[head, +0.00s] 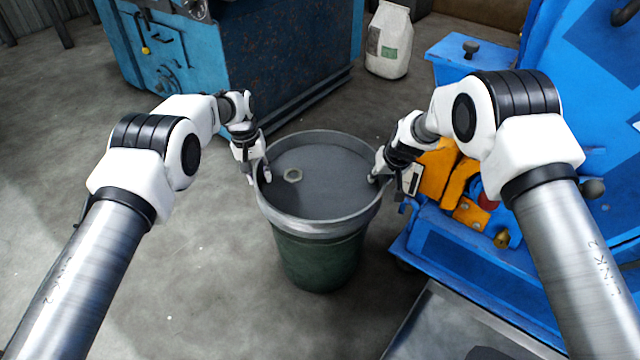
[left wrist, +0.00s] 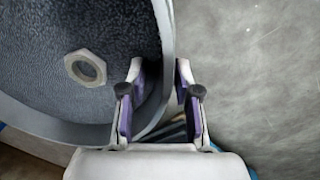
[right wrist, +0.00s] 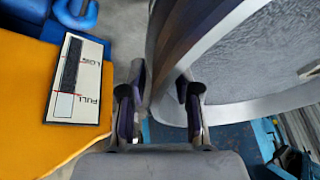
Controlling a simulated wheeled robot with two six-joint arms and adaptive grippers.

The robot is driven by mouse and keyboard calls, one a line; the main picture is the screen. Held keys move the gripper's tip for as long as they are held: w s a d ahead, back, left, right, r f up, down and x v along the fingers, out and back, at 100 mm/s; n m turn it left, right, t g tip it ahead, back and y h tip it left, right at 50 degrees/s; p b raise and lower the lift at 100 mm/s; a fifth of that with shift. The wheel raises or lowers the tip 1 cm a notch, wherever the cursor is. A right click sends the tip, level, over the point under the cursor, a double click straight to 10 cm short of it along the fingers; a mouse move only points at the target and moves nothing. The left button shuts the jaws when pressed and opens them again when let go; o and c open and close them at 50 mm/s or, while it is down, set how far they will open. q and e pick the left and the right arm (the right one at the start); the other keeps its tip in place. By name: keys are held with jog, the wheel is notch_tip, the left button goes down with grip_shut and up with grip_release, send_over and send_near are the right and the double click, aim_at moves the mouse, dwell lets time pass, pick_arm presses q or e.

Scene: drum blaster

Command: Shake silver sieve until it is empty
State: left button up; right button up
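The silver sieve (head: 318,225) is a round, shallow pan with a grey rim, sitting level at the top of a dark green barrel (head: 318,262). A hex nut (head: 293,175) lies on its mesh, left of centre; it also shows in the left wrist view (left wrist: 86,68). My left gripper (head: 260,176) straddles the sieve's left rim, one finger inside and one outside, with a gap around the rim. My right gripper (head: 380,180) straddles the right rim, its fingers apart on either side of the wall (right wrist: 205,40). Whether any finger touches the rim is unclear.
A blue machine with orange panels (head: 436,172) stands close on the right, beside my right gripper. A blue cabinet (head: 280,65) stands behind, with a white bag (head: 389,42) near it. A metal tray edge (head: 440,320) shows at front right. Floor at left is clear.

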pick_arm(q)
grip_shut()
pick_arm(e)
grip_shut()
pick_arm(q)
jog(key=shift+r, duration=0.1)
pick_arm(e)
jog(key=shift+r, duration=0.1)
